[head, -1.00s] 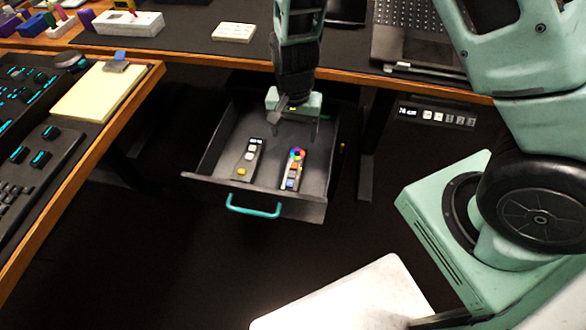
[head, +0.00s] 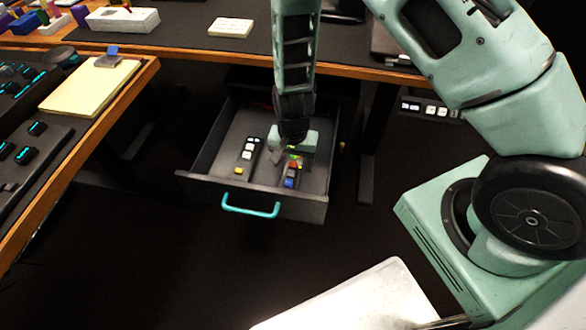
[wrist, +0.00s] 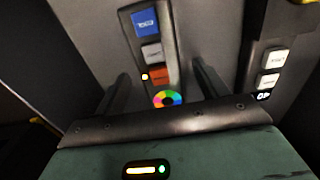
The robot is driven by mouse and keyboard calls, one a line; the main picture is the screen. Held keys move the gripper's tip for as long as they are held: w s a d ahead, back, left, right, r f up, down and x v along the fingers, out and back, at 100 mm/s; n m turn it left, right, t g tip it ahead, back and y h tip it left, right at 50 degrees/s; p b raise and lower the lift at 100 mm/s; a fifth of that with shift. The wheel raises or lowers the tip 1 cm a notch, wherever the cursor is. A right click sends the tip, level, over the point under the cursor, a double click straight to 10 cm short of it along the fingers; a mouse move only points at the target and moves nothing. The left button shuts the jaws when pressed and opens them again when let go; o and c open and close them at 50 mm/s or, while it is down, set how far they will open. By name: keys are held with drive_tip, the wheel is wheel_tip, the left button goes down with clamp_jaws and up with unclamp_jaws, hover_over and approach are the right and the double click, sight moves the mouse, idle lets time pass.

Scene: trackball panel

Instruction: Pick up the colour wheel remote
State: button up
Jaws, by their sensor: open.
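The colour wheel remote (head: 290,180) lies in the right part of the open drawer (head: 218,195). My gripper hides its upper end in the head view. In the wrist view the remote (wrist: 152,52) shows blue, grey and red-brown buttons, with its rainbow ring close to my palm. My gripper (head: 292,156) is open above the remote, pointing down. In the wrist view the two fingers (wrist: 160,85) stand on either side of the remote, apart from it. I cannot tell how far above the drawer floor the fingertips are.
A second dark remote (head: 247,156) with pale and yellow buttons lies to the left in the drawer; the wrist view shows it at the right (wrist: 270,62). The drawer has a teal handle (head: 250,208). The desk edge (head: 350,72) is behind my gripper.

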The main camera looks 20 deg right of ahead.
drive_tip(key=c, duration=1.1)
drive_tip(key=shift+r, duration=0.1)
